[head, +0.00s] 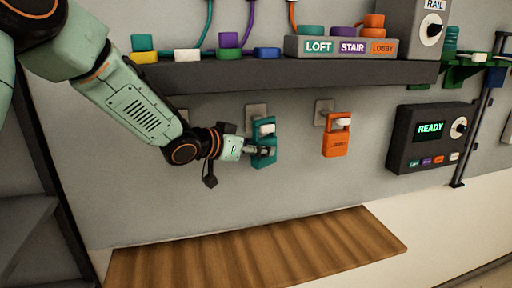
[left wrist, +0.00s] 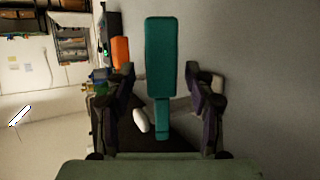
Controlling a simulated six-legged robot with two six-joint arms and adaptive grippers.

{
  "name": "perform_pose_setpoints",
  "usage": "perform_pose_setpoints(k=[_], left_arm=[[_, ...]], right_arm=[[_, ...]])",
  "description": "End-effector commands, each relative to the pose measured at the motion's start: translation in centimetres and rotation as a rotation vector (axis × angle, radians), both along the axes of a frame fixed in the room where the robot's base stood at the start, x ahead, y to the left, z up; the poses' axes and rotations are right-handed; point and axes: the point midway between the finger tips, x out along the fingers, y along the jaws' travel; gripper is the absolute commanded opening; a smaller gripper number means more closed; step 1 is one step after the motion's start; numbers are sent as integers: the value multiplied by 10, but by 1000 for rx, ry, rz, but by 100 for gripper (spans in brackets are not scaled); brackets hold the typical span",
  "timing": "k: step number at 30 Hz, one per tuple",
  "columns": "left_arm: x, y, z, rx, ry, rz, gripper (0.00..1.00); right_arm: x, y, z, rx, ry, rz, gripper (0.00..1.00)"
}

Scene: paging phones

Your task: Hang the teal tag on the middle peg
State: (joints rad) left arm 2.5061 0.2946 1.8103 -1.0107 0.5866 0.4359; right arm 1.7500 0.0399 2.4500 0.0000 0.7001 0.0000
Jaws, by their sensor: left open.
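The teal tag (head: 264,158) hangs upright at the middle peg (head: 267,129), whose white end shows in the tag's upper opening. In the left wrist view the teal tag (left wrist: 160,60) stands between the fingers, with a gap on each side. A white peg end (left wrist: 140,120) shows beside its narrow part. My left gripper (head: 258,151) is at the tag from its left side, and its fingers (left wrist: 160,98) are open around it. My right gripper is not in view.
An orange LOBBY tag (head: 335,146) hangs on the right peg. A dark shelf (head: 300,72) with labelled blocks runs above the pegs. A READY panel (head: 430,138) is on the wall at right. A wooden board (head: 260,250) lies below; the wall between is clear.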

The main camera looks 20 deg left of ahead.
Motion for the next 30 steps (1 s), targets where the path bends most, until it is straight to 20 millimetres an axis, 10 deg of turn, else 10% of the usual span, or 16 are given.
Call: perform_pose_setpoints(k=[30], left_arm=[[-89,46,38,-5,-3,4,54]], right_arm=[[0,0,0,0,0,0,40]])
